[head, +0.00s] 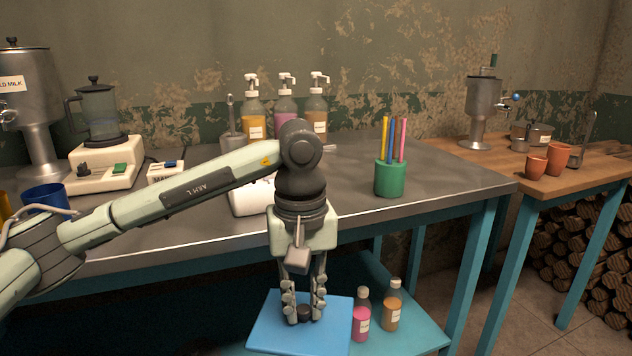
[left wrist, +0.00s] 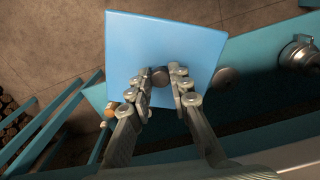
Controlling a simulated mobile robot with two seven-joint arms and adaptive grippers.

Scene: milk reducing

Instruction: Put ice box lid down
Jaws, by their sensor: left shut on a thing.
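The ice box lid (head: 270,328) is a flat light-blue square panel with a dark round knob. It is low in the head view, at the level of the lower teal shelf, and also fills the middle of the left wrist view (left wrist: 140,45). My left gripper (head: 304,312) points down and is shut on the lid's knob, with a finger on each side of it in the left wrist view (left wrist: 160,88). I cannot tell whether the lid touches the shelf. The ice box cannot be made out. My right gripper is not in view.
Two small bottles, pink (head: 361,318) and orange (head: 392,308), stand on the lower teal shelf (head: 425,335) close to the lid's right side. The metal table (head: 450,183) above carries a green straw cup (head: 390,178), pump bottles (head: 285,108) and a blender (head: 98,115).

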